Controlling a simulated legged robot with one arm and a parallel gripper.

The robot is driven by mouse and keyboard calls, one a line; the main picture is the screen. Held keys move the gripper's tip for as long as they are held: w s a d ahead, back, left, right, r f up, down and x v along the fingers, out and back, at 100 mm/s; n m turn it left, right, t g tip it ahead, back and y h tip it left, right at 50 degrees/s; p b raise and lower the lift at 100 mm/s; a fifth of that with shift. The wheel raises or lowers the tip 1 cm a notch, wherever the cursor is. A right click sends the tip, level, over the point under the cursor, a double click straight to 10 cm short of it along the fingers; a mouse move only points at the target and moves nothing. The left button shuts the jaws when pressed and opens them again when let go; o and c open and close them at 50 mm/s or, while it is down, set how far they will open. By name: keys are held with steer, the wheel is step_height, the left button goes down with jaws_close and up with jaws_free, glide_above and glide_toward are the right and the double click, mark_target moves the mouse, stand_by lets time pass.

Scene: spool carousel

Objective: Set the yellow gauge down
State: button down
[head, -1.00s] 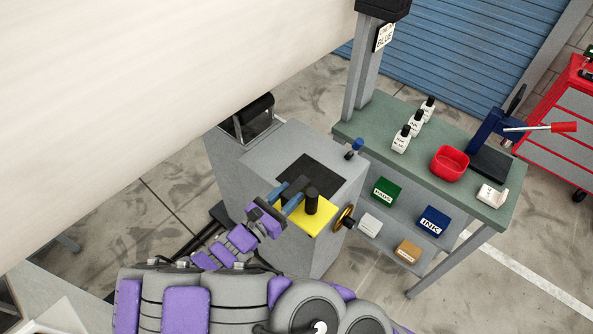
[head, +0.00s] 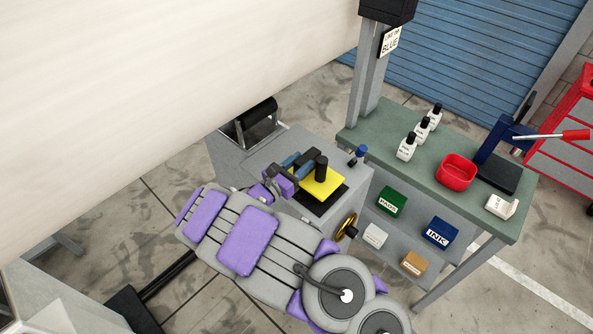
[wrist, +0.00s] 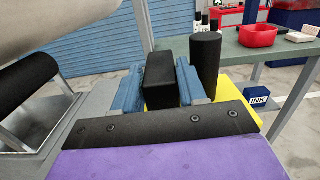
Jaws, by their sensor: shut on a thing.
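The yellow gauge (head: 322,182) is a flat yellow plate with a black post and a black block on top. In the head view it is over the dark pad (head: 336,199) on the grey cabinet; I cannot tell whether it touches the pad. My gripper (head: 301,162) is shut on the gauge's black block, its blue fingers on either side. In the wrist view the black block (wrist: 160,80) sits between the blue fingers, with the post (wrist: 205,65) to the right and yellow plate edges (wrist: 245,112) beyond. Most of the plate is hidden there.
A grey cabinet (head: 262,160) carries the pad, a blue-topped knob (head: 360,152) and a brass handwheel (head: 347,226). A black roller (head: 255,117) is behind left. A green bench (head: 420,172) at right holds white bottles, a red bowl (head: 457,172) and a blue press. A large pale roll hangs overhead.

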mark_target(294, 170)
steer(key=shift+d+f+b, duration=0.15)
steer(key=shift+f, duration=0.45)
steer(key=shift+d+f+b, duration=0.15)
steer(key=shift+f, duration=0.4)
steer(key=shift+a+f, duration=0.15)
steer(key=shift+f, duration=0.05)
steer(key=shift+a, duration=0.3)
steer(key=c, duration=1.1)
jaws_free()
steer(key=shift+a, duration=0.3)
steer(key=o, duration=0.3)
steer(key=shift+a, duration=0.3)
steer(key=shift+o, duration=0.8)
steer(key=shift+d, duration=0.75)
steer(key=shift+p+v, duration=1.05)
steer(key=shift+v, duration=5.1)
